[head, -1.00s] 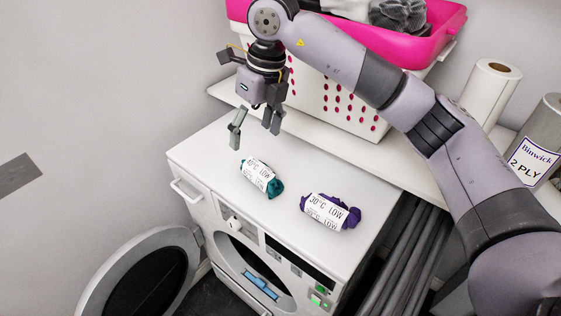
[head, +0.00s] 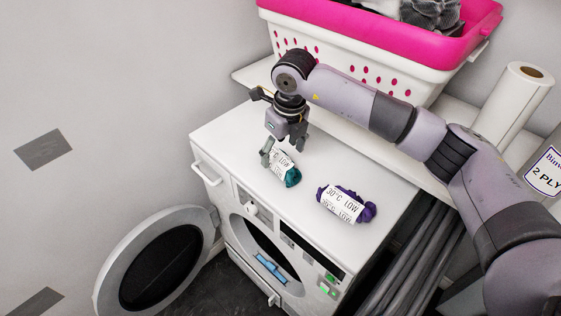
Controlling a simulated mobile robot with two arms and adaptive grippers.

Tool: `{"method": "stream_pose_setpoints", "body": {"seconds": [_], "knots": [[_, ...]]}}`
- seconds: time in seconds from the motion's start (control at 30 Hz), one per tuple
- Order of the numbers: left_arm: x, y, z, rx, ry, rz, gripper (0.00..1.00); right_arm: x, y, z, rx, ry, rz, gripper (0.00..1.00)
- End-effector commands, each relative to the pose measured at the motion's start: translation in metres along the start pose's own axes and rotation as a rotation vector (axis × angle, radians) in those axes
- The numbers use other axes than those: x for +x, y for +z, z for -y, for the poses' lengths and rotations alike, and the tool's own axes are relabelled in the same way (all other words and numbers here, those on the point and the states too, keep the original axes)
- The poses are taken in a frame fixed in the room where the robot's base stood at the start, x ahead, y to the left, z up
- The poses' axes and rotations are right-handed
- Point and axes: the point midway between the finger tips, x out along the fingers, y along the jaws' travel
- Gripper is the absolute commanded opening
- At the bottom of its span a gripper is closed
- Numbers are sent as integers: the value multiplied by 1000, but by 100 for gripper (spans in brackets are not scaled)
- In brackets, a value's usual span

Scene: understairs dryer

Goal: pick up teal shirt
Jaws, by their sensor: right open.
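The teal shirt (head: 292,177) is a small roll with a white paper band reading "LOW", lying on top of the white dryer (head: 229,135). My right gripper (head: 282,152) is open and points down at the far end of the teal roll. Its fingers are at or just above the roll and hide part of it; I cannot tell whether they touch it. My left gripper is not in view.
A purple roll (head: 357,205) with a "30°C LOW" band lies to the right on the dryer top. The dryer door (head: 160,265) hangs open at lower left. Behind are a shelf, a pink-rimmed basket (head: 390,80) and a paper roll (head: 512,100).

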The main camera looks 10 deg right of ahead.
Motion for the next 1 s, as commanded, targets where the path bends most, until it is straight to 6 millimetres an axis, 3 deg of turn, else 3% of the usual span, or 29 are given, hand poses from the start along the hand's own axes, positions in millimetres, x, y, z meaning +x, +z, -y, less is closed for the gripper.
{"method": "stream_pose_setpoints", "body": {"seconds": [0.23,0.57,1.0], "knots": [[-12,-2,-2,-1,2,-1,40,35,0,2,1,1,-4,72],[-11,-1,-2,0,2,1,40,43,0,2,0,0,-1,71],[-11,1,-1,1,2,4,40,42,1,2,0,0,-1,42]]}}
